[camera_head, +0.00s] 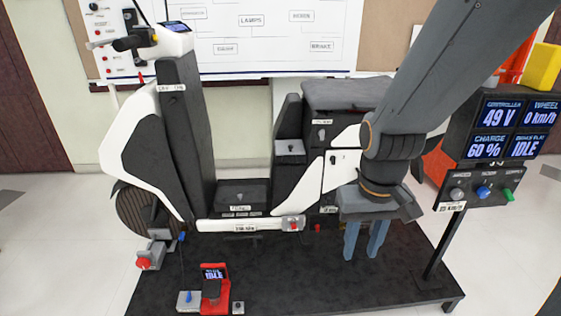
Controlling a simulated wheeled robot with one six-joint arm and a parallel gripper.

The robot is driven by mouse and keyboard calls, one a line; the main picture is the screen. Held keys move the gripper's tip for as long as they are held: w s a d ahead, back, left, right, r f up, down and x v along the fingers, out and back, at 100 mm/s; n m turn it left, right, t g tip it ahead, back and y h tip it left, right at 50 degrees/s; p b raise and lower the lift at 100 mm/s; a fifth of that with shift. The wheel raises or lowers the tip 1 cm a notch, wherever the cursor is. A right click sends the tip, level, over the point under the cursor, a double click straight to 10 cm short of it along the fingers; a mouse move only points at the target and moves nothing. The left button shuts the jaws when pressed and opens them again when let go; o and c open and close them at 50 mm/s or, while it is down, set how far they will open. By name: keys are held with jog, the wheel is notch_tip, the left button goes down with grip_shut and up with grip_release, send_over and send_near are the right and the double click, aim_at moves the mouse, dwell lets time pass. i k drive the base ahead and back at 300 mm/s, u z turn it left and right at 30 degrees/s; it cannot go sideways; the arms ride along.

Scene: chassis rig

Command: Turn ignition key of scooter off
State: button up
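The white and dark grey scooter (143,145) stands on a black platform, its front wheel to the left. A small label (171,87) sits high on its dark front column, but its text is too small to read. A small dark fitting (322,134) shows below the seat, and another sits on the white side panel (313,185). I cannot tell which fitting is the ignition key or how it is turned. My gripper (364,246) points down on the right, beside the scooter's rear. Its two blue-grey fingers are apart with nothing visible between them. My arm hides the scooter's rear end.
A display stand (502,130) at right reads 49 V, 60 %, 0 km/h and IDLE, with coloured knobs below. A red unit with a small screen (213,285) sits on the platform's front (290,280). A red-knobbed fitting (292,224) sits low on the scooter's side.

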aim_at(173, 101)
jog(key=u, duration=0.5)
jog(key=k, duration=1.15)
jog(key=z, duration=0.35)
jog(key=i, duration=1.3)
jog(key=u, duration=0.7)
jog(key=i, duration=0.5)
jog(key=u, duration=0.35)
